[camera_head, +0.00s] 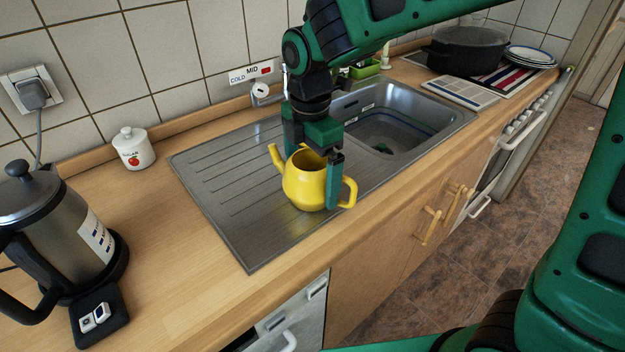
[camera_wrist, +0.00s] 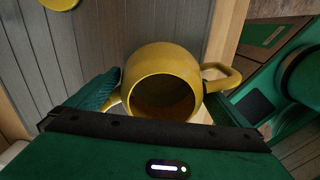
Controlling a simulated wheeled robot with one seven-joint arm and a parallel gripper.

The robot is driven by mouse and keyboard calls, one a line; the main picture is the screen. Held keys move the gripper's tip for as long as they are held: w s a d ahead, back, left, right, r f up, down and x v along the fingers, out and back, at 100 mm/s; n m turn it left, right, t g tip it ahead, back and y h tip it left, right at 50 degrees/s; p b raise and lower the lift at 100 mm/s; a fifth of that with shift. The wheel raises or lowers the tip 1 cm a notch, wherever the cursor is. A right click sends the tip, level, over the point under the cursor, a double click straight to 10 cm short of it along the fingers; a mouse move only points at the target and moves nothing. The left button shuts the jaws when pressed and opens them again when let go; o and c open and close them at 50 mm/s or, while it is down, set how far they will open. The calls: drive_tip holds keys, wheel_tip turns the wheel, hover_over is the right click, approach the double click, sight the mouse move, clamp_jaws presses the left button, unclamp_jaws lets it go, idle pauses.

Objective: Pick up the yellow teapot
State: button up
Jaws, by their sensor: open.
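The yellow teapot (camera_head: 303,183) stands upright on the ribbed steel drainboard (camera_head: 215,185) beside the sink basin. Its spout points left and its handle points right. Its top opening is uncovered and faces the camera in the wrist view, where the teapot (camera_wrist: 165,62) sits between the fingers. My gripper (camera_head: 313,176) reaches down over it, open. One finger is in front of the body near the handle; the other is on the far side by the spout, its tip hidden by the teapot. I cannot tell whether either finger touches it.
A round yellow thing (camera_wrist: 60,3) is cut off at the top of the wrist view. A kettle (camera_head: 62,225) and a white sugar jar (camera_head: 133,148) are left; a dark pot (camera_head: 468,50) is at the far right.

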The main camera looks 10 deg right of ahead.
drive_tip(key=shift+f, duration=0.1)
drive_tip(key=c, duration=1.5)
drive_tip(key=shift+c, duration=0.2)
drive_tip(key=shift+r, duration=0.55)
drive_tip(key=r, duration=0.3)
drive_tip(key=shift+s+a+r, duration=0.1)
drive_tip(key=shift+a+r, duration=0.1)
drive_tip(key=shift+r, duration=0.05)
drive_tip(key=s+a+r, duration=0.6)
drive_tip(key=a, duration=0.3)
drive_tip(key=shift+s+a+r, duration=0.15)
drive_tip(key=shift+s+r, duration=0.1)
